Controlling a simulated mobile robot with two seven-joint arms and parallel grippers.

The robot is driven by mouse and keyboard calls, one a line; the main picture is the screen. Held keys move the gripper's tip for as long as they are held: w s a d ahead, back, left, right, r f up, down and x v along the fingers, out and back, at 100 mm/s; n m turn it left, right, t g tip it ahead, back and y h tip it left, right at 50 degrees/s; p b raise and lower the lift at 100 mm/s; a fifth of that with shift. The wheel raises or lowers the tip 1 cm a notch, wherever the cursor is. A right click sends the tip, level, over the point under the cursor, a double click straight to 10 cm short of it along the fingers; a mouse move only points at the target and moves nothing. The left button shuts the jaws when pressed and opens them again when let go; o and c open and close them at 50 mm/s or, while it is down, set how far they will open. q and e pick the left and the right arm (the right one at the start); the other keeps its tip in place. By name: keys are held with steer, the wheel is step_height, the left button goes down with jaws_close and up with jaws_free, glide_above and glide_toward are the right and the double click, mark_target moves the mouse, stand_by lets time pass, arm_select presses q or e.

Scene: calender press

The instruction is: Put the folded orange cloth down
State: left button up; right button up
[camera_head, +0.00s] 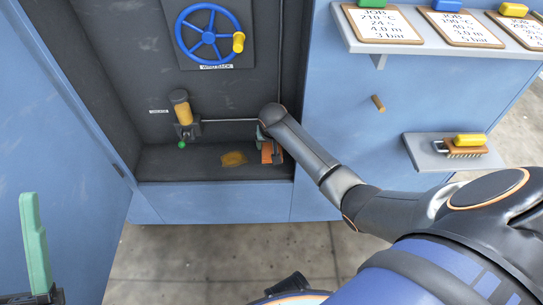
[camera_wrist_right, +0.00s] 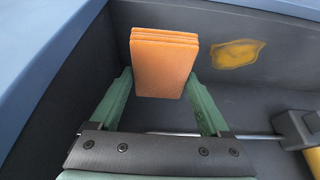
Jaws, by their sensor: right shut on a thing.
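The folded orange cloth (camera_head: 267,153) is a small layered block, seen at the right end of the dark recess in the head view. In the right wrist view the cloth (camera_wrist_right: 164,62) stands between the green fingertips of my right gripper (camera_wrist_right: 160,84), which is shut on it. The recess floor (camera_head: 205,171) is dark grey; I cannot tell whether the cloth touches it. My left gripper (camera_head: 36,245) is at the lower left of the head view, away from the cloth, with one green finger showing.
A yellow-brown stain (camera_head: 233,159) marks the recess floor left of the cloth. A greaser (camera_head: 182,108) with a green tip and a thin rod stand nearby. A blue handwheel (camera_head: 208,34) is above. A brush (camera_head: 465,147) lies on the right shelf (camera_head: 425,150).

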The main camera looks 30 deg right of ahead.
mark_target(271, 145)
steer(key=shift+w+d+f+b, duration=0.25)
steer(key=shift+w+f+b, duration=0.1)
steer(key=shift+w+f, duration=0.25)
steer(key=shift+w+d+f+b, duration=0.2)
steer(key=shift+w+f+b, duration=0.15)
steer(key=shift+f, duration=0.3)
step_height(271, 145, down, 3)
steer(key=shift+f+b, duration=0.1)
steer(key=shift+b, duration=0.75)
arm_select(q)
steer(key=f, duration=0.4)
steer(key=shift+w+d, duration=0.1)
steer(key=shift+d, duration=0.1)
arm_select(e)
steer(key=o, duration=1)
arm_select(q)
steer(key=shift+f, duration=0.1)
